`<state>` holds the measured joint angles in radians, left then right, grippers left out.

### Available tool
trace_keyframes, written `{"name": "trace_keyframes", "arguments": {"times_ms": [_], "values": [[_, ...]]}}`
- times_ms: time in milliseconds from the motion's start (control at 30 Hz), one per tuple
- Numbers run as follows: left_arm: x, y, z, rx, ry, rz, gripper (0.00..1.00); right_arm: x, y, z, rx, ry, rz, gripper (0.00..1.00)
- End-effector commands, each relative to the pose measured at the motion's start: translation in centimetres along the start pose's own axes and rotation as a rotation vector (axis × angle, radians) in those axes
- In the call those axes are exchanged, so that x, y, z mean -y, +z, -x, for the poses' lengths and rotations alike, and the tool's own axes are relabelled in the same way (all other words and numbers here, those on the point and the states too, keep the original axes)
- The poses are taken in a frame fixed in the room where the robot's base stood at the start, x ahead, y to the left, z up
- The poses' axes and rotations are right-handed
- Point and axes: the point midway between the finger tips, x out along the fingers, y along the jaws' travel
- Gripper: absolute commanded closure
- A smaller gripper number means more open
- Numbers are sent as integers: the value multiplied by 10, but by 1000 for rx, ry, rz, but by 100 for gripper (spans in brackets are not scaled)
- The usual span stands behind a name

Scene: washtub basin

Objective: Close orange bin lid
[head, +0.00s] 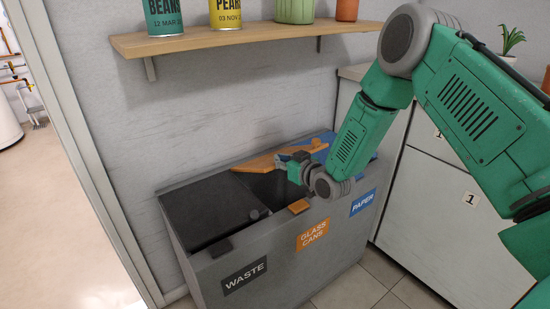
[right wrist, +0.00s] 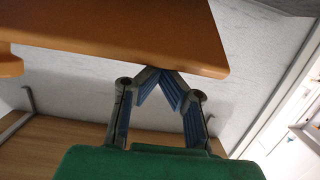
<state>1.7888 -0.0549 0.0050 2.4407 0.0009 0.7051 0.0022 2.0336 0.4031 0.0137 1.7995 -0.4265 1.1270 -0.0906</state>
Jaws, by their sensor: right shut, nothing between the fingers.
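The orange bin lid (head: 268,159) stands partly open over the middle compartment of the grey bin unit (head: 285,250), whose front label reads "GLASS CANS". The dark opening shows beneath the lid. My right gripper (head: 286,163) is at the lid's right side, above the opening. In the right wrist view the lid (right wrist: 130,35) fills the upper left, and my right gripper's fingertips (right wrist: 160,72) are together close to its edge. They hold nothing. Whether they touch the lid, I cannot tell. My left gripper is not in view.
The black waste lid (head: 205,208) is down on the left. The blue paper lid (head: 322,145) is on the right, partly hidden by my arm. A wooden shelf (head: 200,40) with cans and pots hangs above. A white cabinet (head: 425,200) stands at right.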

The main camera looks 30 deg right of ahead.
Motion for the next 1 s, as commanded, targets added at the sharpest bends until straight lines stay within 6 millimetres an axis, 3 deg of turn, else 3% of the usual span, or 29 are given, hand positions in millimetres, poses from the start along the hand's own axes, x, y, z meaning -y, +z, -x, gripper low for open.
{"name": "trace_keyframes", "arguments": {"times_ms": [33, 100, 433, 700, 1000], "values": [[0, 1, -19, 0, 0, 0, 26, 0, 23, 1, -35, 1, -1, 100], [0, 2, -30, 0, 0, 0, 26, 2, 37, 5, -95, -1, 1, 100], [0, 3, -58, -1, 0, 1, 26, 1, 86, 16, -156, -3, 1, 100], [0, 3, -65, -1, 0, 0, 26, 0, 105, 17, -156, -2, 1, 100], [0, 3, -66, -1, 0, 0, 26, 1, 108, 17, -157, -2, 1, 100]]}}
